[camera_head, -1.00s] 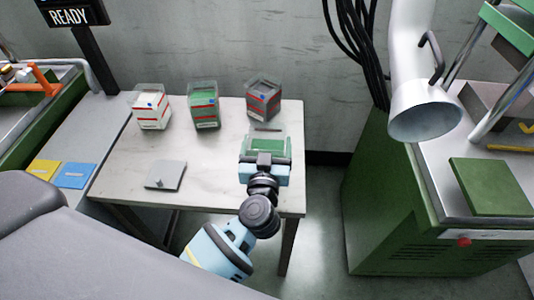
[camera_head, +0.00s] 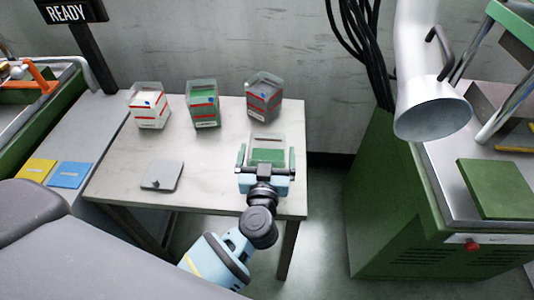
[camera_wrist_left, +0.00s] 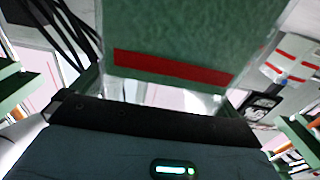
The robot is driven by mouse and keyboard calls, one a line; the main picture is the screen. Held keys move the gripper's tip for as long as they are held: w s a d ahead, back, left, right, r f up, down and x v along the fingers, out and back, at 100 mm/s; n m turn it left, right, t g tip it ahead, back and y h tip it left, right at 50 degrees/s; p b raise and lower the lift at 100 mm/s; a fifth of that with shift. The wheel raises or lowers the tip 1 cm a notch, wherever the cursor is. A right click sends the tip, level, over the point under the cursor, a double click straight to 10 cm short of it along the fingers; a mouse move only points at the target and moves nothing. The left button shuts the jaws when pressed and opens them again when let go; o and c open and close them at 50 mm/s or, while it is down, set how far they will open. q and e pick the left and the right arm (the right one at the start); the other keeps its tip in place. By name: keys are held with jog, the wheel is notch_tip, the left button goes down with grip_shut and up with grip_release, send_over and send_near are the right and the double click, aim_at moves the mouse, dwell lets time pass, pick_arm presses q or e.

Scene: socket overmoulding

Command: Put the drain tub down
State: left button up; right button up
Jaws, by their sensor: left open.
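A clear tub with green contents (camera_head: 268,154) stands at the right front of the white table (camera_head: 215,150), and I take it to be the drain tub. In the left wrist view the tub (camera_wrist_left: 190,40) is close in front, green with a red stripe (camera_wrist_left: 170,67). My left gripper (camera_head: 267,160) is open, with its fingers spread to either side of the tub. The fingers show at the left and right edges of the wrist view, apart from the tub. The tub's underside is hidden. My right gripper is not in view.
A white tub (camera_head: 150,107), a green tub (camera_head: 203,108) and a grey tub (camera_head: 264,100) stand along the table's back. A grey lid-like plate (camera_head: 161,175) lies at the front left. The table's middle is clear. A green machine (camera_head: 400,190) stands right.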

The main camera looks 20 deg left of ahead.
pick_arm(q)
jog(key=shift+r, duration=0.15)
jog(key=v, duration=1.2)
jog(key=shift+p, duration=0.3)
jog(key=shift+a, duration=0.1)
